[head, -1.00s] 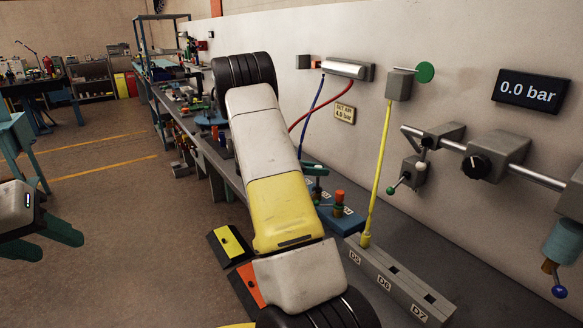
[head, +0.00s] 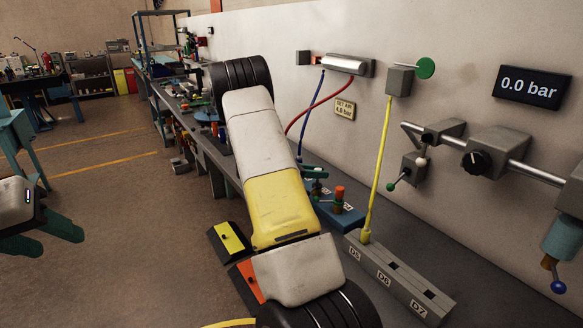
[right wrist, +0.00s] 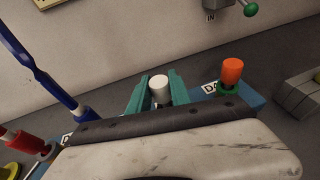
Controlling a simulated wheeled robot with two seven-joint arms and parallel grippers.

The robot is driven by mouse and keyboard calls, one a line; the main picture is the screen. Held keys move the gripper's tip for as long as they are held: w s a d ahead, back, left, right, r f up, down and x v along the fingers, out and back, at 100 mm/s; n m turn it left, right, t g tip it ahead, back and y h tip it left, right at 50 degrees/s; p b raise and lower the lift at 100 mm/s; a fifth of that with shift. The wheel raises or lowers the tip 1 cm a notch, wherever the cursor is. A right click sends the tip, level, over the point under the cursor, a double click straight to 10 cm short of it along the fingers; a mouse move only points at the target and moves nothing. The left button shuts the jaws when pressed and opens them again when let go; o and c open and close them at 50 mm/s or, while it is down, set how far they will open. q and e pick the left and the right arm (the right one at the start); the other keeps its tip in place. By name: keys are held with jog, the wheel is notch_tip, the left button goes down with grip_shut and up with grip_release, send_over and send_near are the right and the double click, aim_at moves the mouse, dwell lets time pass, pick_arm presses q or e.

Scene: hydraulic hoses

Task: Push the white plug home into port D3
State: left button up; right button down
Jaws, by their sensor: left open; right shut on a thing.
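The white plug (right wrist: 160,86) stands upright between the green fingers of my right gripper (right wrist: 160,93), which is shut on it. Its lower part is hidden behind the gripper body, so I cannot see how deep it sits. The blue block (right wrist: 258,98) lies beneath, with a partly hidden "D" label; no D3 label is readable. In the head view, my right arm covers much of the bench, and green fingertips show beside it near the blue block (head: 350,217). My left gripper (head: 62,232) is open and empty at the left edge, away from the bench.
An orange plug (right wrist: 232,72) stands right of the white plug. A blue hose (right wrist: 55,85) and a red plug (right wrist: 25,143) are on the left. A grey block (head: 398,280) labelled D5, D6, D7 holds a yellow hose (head: 377,170). The gauge (head: 531,88) reads 0.0 bar.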

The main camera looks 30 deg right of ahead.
jog(key=shift+f, duration=0.65)
jog(key=c, duration=1.1)
grip_release()
jog(key=v, duration=0.7)
jog(key=shift+a+r, duration=0.15)
jog(key=shift+a, duration=0.2)
jog(key=shift+w, duration=0.1)
